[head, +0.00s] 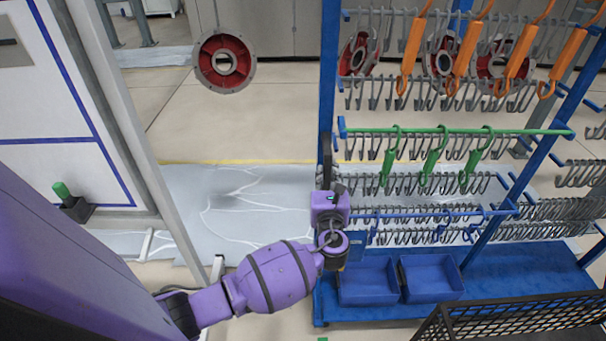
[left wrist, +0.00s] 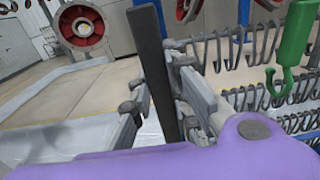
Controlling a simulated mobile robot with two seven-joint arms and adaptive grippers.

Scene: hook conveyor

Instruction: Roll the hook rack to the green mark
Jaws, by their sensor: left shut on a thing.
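The hook rack has a blue frame (head: 327,75) with rows of grey hooks, and it fills the right half of the head view. Orange hooks (head: 463,55) hang near its top and green hooks (head: 432,155) in the middle. My left gripper (head: 326,178) is at its left post, shut on a dark upright bar, the rack's handle (left wrist: 150,65). In the left wrist view the fingers (left wrist: 162,105) stand on both sides of this bar. A small green patch (head: 322,339) shows on the floor at the bottom edge, mostly cut off; it may be the green mark. My right gripper is out of view.
Blue bins (head: 368,281) stand on the rack's base. A black mesh container (head: 520,318) is at the lower right. Red round flanges (head: 224,62) hang behind. A white panel (head: 55,110) stands at left. Pale grey floor sheeting (head: 235,205) lies left of the rack.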

